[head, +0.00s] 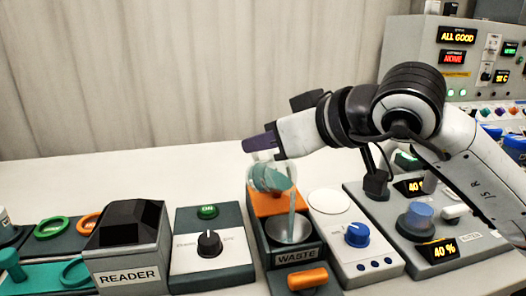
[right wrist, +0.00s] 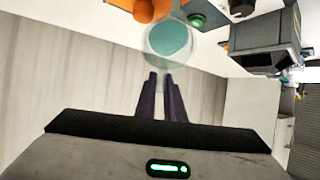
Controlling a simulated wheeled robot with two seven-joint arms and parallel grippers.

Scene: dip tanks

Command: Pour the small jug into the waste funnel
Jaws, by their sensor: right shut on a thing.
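The small jug (head: 270,176) is clear with teal liquid in it. It is tilted above the waste funnel, and a teal stream runs down from it into the funnel. The waste funnel (head: 289,230) is a grey metal bowl set in a dark box labelled WASTE. My right gripper (head: 258,143) comes in from the right, its purple fingers shut on the jug. In the right wrist view the jug (right wrist: 169,43) shows beyond the fingertips (right wrist: 161,80). My left gripper is not in view.
The READER box (head: 128,240) and a panel with a black knob (head: 209,243) stand left of the funnel. A white panel with a blue knob (head: 357,234) and a grey unit reading 40 % (head: 440,250) stand right. The table behind is clear at the left.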

